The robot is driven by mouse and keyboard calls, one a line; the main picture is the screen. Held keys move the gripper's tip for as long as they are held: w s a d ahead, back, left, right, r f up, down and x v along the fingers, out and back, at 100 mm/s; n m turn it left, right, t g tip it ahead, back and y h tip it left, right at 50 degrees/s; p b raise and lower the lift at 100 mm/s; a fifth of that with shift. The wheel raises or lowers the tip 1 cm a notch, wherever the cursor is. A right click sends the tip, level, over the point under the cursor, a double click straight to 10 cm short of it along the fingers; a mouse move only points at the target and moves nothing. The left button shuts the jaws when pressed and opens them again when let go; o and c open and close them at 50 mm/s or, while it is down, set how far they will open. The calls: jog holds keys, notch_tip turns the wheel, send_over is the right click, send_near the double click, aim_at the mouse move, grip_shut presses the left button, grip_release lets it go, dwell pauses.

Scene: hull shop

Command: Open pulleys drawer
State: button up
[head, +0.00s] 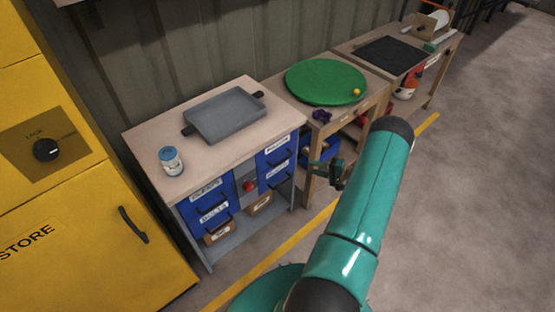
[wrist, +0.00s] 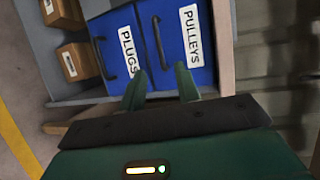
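The blue pulleys drawer (wrist: 183,45) has a white PULLEYS label and a dark bar handle (wrist: 160,38). It looks shut, and it is the upper right drawer (head: 273,154) of the workbench in the head view. The blue plugs drawer (wrist: 115,45) is beside it in the turned wrist view and also looks shut. My gripper (wrist: 161,86) is open and empty, its two green fingers apart and pointing at the drawer fronts. The fingers appear short of the pulleys handle. In the head view my gripper (head: 330,172) is just right of the bench.
The bench top (head: 240,95) holds a grey tray (head: 225,114) and a blue-lidded jar (head: 171,160). Cardboard bins (head: 219,233) stand low in the bench. A table with a green disc (head: 326,81) is to the right. A yellow cabinet (head: 80,190) is left. Open floor lies right.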

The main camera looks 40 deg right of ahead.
jog(key=x, duration=1.3)
jog(key=shift+f, duration=0.25)
jog(key=shift+w, duration=0.15)
grip_shut()
